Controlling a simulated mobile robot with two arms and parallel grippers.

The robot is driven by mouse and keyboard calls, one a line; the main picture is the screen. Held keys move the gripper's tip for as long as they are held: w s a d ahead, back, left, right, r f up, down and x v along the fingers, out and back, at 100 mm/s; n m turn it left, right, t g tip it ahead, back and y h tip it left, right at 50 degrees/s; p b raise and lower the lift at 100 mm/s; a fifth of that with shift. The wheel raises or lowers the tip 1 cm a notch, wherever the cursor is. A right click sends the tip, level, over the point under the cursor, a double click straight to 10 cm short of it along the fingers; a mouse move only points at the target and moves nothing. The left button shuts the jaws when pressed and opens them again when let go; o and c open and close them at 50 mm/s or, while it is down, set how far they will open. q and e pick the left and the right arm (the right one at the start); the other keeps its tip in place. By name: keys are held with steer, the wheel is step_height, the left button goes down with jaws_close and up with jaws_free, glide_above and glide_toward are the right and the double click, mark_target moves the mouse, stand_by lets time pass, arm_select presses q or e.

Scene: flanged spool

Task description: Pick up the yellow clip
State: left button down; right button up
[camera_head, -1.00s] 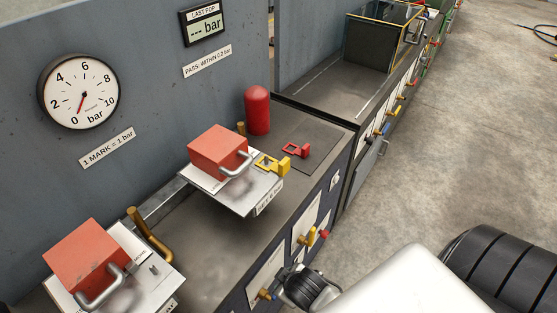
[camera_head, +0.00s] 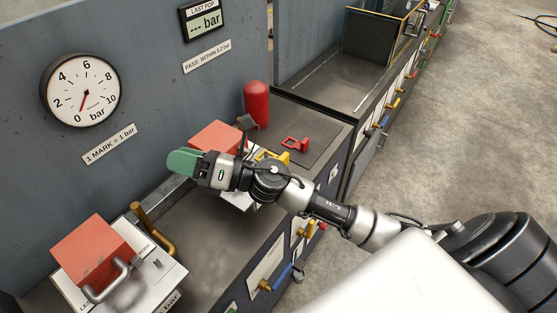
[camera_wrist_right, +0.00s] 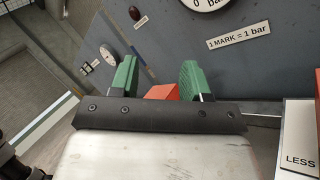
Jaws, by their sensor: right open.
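The yellow clip (camera_head: 285,157) lies at the right edge of the farther white plate, beside a red block (camera_head: 216,137). My right forearm and wrist partly hide the clip and the plate. My right gripper (camera_head: 183,162) has green fingers and is above the bench, to the left of the clip and in front of the red block. In the right wrist view the gripper (camera_wrist_right: 157,77) has its green fingers apart with nothing held; a red block (camera_wrist_right: 163,92) shows beyond them. The clip does not show there. My left gripper is not in view.
A red clip (camera_head: 295,144) lies on the bench behind the yellow one, near an upright red cylinder (camera_head: 256,103). A second red block with a handle (camera_head: 92,255) stands at lower left. The gauge panel (camera_head: 150,65) rises behind. Brass and coloured valves line the bench front.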

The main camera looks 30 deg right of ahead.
step_height(320, 180, down, 3)
steer(key=n+g, duration=0.8)
steer(key=n, duration=0.4)
steer(key=n+g+h, duration=0.5)
steer(key=n+h, duration=0.3)
steer(key=h, duration=0.8)
glide_above(284, 156)
step_height(284, 156, down, 3)
steer(key=shift+w+a+r, duration=0.1)
steer(key=shift+a, duration=0.05)
steer(key=shift+d+h, duration=0.3)
steer(key=shift+h, duration=0.1)
step_height(284, 156, down, 5)
steer(key=shift+r+p, duration=0.1)
steer(key=shift+p, duration=0.85)
steer(key=shift+f+p, duration=0.5)
steer(key=shift+f, duration=0.05)
steer(key=f+p, duration=0.2)
steer(key=f, duration=0.1)
steer(key=shift+a+f, duration=0.2)
steer(key=shift+f, duration=0.6)
jaws_close()
